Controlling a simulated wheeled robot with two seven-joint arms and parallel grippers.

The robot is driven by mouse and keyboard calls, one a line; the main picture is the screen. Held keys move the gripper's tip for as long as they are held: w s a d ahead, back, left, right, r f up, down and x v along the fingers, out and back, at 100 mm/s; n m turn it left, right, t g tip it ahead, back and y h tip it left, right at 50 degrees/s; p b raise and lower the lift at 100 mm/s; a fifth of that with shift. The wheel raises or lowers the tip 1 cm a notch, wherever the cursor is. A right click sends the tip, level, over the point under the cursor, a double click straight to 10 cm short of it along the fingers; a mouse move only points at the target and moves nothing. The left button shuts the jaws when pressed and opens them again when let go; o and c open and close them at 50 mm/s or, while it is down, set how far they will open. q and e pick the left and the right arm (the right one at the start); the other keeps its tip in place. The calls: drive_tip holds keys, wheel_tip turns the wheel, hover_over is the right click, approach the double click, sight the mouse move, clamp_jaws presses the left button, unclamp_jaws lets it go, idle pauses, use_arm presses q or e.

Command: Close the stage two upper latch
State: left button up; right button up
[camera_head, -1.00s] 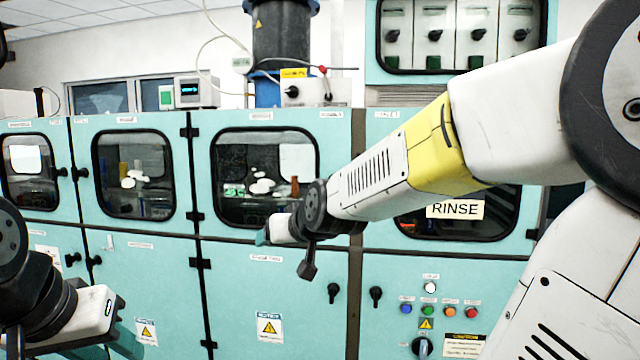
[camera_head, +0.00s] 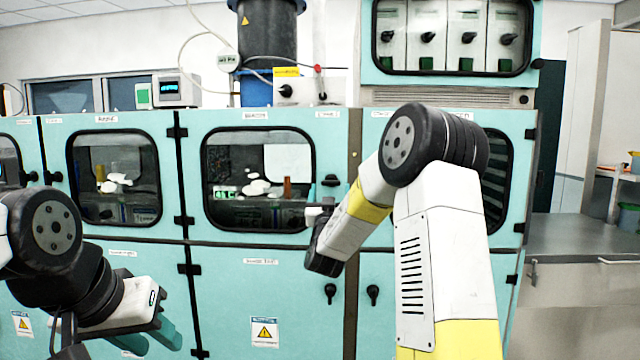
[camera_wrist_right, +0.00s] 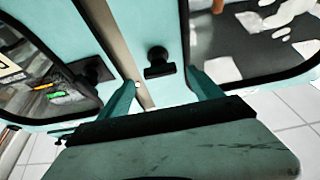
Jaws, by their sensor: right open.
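A black upper latch (camera_head: 331,180) sits at the right edge of a teal cabinet door (camera_head: 225,125) with a dark window. In the right wrist view the latch (camera_wrist_right: 158,62) has a round knob and a short bar lying roughly crosswise. My right gripper (camera_head: 319,208) is just below the latch in the head view. In the wrist view its teal fingers (camera_wrist_right: 163,95) are spread and empty, with the latch ahead between them; no contact shows. My left gripper (camera_head: 150,338) is at the lower left, its teal fingers apart and empty, clear of the cabinet latches.
Lower latches (camera_head: 330,293) hang below on the lower doors. Black hinges (camera_head: 186,221) line the door's left side. A grey counter (camera_head: 580,235) stands to the right.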

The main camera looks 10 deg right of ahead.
sight(331, 184)
drive_tip(key=x, duration=0.5)
drive_tip(key=shift+w, duration=0.15)
drive_tip(key=c, duration=1.4)
